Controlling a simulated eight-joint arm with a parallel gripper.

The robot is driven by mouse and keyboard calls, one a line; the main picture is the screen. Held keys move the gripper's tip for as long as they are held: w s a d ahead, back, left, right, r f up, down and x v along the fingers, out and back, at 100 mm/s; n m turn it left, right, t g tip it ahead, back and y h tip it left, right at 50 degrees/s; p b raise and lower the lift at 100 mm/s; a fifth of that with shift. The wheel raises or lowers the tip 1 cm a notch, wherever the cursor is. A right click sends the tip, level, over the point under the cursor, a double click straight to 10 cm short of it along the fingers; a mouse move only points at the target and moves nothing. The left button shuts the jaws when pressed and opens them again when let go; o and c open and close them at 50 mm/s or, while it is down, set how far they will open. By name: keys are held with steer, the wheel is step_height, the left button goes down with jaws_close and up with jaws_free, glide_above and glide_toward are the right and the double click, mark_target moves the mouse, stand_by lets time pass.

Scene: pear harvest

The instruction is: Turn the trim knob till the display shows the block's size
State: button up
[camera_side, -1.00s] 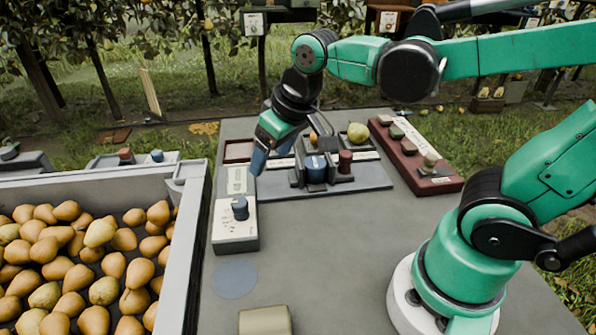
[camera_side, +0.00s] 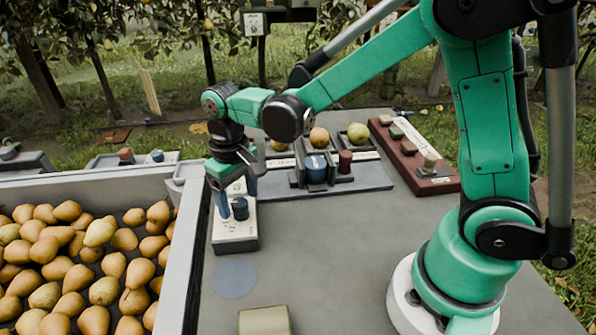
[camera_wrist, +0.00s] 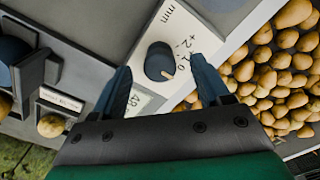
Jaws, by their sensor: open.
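In the side view my gripper (camera_side: 236,200) hangs low over the panel. Contact with the knob cannot be told. The display (camera_wrist: 143,103) is partly hidden by my gripper and its digits are unreadable. Which thing is the block is unclear; a beige block (camera_side: 264,321) lies at the front.
A grey crate of pears (camera_side: 190,245) stands left of the panel. A grey fixture with a blue piece (camera_side: 315,169) stands behind and right. A dark red tray (camera_side: 437,183) with small blocks lies farther right. The middle of the table (camera_side: 340,250) is clear.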

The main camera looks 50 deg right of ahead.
steer(key=shift+f, duration=0.3)
jaws_close()
steer(key=n, duration=1.1)
steer(key=shift+n, duration=0.4)
stand_by(0.6)
